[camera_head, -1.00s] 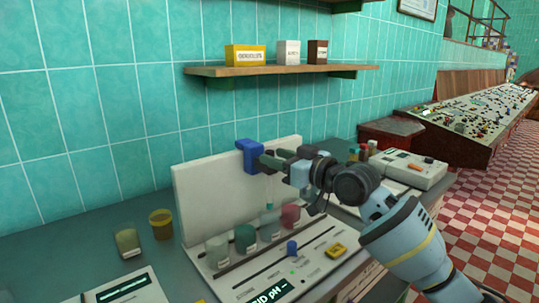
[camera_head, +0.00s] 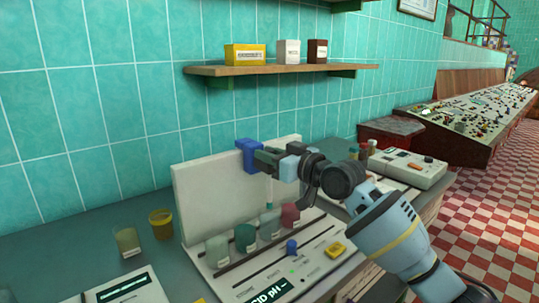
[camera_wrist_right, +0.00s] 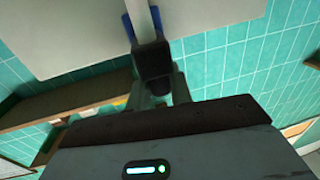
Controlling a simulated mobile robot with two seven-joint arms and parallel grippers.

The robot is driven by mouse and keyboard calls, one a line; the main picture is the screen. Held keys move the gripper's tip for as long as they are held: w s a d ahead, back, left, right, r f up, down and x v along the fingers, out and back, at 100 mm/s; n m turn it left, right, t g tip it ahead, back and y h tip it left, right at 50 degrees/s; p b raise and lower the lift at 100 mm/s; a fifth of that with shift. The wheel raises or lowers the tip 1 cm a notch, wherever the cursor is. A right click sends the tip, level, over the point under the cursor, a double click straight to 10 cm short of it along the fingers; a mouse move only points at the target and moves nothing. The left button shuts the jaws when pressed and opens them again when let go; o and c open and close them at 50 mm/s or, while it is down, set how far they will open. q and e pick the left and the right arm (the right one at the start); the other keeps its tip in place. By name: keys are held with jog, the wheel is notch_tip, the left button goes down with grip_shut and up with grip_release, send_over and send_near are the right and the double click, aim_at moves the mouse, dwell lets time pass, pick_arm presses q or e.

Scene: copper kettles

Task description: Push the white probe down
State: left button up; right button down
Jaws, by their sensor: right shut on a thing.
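The white probe (camera_head: 269,190) is a thin upright stem in front of the white back panel (camera_head: 215,196), with a teal part at its lower end above the row of cups. A blue bracket (camera_head: 248,153) sits at the panel's top edge, beside my right gripper. My right gripper (camera_head: 268,158) reaches in from the right and is shut at the top of the probe; its dark fingers hide the part they hold. In the right wrist view the gripper (camera_wrist_right: 152,66) is closed below a pale strip with blue sides. My left gripper is not in view.
Several coloured cups (camera_head: 245,238) stand on the device's front with its pH display. A yellow pot (camera_head: 161,222) and a pale jar (camera_head: 127,242) stand at the left. A wooden shelf (camera_head: 270,69) with boxes hangs above. Another instrument (camera_head: 408,167) stands at the right.

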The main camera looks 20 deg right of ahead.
aim_at(269, 185)
jog(key=shift+f, duration=0.1)
notch_tip(269, 185, down, 8)
jog(key=shift+r+b, duration=0.25)
jog(key=shift+b, duration=1)
jog(key=shift+f, duration=0.2)
